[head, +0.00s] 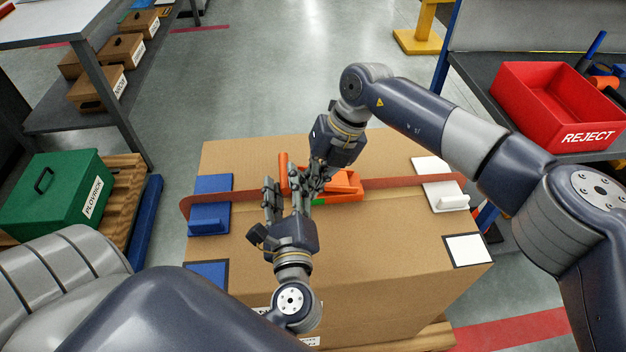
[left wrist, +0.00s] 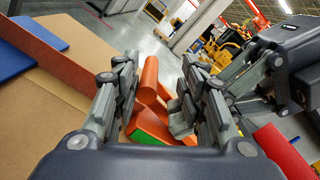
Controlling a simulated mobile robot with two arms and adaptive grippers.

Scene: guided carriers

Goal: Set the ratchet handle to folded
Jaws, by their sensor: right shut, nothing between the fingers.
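The orange ratchet (head: 346,182) sits on top of the large carton, on a red-brown strap (head: 390,182), with a green patch on its near side. Its orange handle (head: 284,168) shows as an upright bar at the ratchet's left end; it also shows in the left wrist view (left wrist: 150,76). My left gripper (head: 286,190) is open, its fingers on either side of the handle in the wrist view; contact cannot be told. My right gripper (head: 315,184) is shut and empty at the ratchet, hiding part of it.
The carton (head: 400,240) carries blue (head: 210,205) and white (head: 441,185) strap pads. A red REJECT bin (head: 555,105) stands on a bench at right. A green case (head: 65,195) lies on a pallet at left. My two grippers are close together.

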